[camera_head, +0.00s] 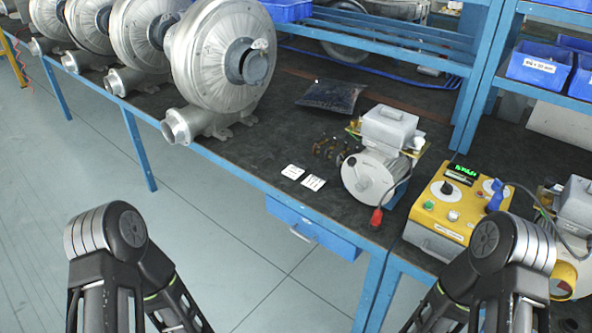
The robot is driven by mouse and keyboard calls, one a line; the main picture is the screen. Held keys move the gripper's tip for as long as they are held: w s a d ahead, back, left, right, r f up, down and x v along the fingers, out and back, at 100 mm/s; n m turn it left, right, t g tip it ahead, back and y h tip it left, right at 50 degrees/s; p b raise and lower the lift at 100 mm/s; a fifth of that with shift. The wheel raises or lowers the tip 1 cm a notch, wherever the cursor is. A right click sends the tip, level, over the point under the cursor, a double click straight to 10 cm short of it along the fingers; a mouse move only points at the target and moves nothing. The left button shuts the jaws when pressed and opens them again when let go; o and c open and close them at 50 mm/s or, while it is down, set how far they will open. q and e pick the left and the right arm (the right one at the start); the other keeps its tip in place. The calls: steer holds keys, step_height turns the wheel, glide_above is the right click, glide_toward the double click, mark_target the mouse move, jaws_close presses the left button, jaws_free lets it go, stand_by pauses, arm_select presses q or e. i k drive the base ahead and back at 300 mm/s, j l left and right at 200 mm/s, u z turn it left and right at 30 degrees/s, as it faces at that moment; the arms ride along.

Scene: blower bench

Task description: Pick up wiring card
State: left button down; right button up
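Two small white cards with dark print lie flat on the dark bench top near its front edge, a left card (292,171) and a right card (313,182). They lie side by side with a narrow gap. The print is too small to read, so I cannot tell which is the wiring card. A grey motor (372,178) with an open terminal side stands just right of the cards. My two arms show at the bottom left and bottom right, well apart from the cards. Neither gripper shows in the head view.
Several large silver blowers (222,60) line the bench at the left. A dark bag (331,96) lies behind the cards. A yellow control box (459,207) stands at the right. A blue drawer (312,229) hangs under the bench edge. Bare bench lies around the cards.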

mark_target(294, 171)
steer(key=i+j, duration=0.25)
steer(key=i, duration=0.15)
steer(key=i+j, duration=0.45)
steer(key=i, duration=0.3)
steer(key=z, duration=1.05)
